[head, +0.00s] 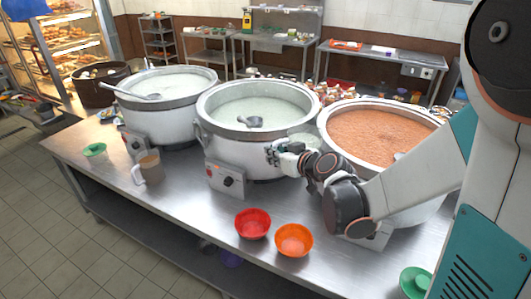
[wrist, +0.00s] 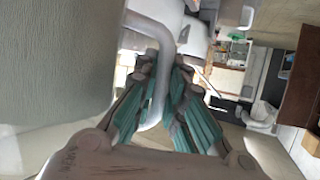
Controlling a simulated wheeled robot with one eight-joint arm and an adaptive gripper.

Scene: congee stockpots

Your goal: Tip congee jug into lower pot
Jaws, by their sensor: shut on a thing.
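My gripper (head: 273,153) is at the front right of the middle pot (head: 257,108), which holds white congee and a ladle. In the wrist view its fingers (wrist: 160,92) are closed around the curved grey handle of a jug. The jug's grey body (wrist: 50,65) fills the left of that view. In the head view a pale round surface, apparently the jug's congee (head: 305,139), shows behind my gripper; the rest is mostly hidden. The left pot (head: 170,111) holds white congee and a ladle. The right pot (head: 376,127) holds orange-brown food and is partly hidden by my arm.
A grey mug-like jug (head: 150,171) with brownish contents stands at the front left of the steel table (head: 192,205). A red bowl (head: 252,223) and an orange bowl (head: 293,240) sit near the front edge. Green items stand at both ends.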

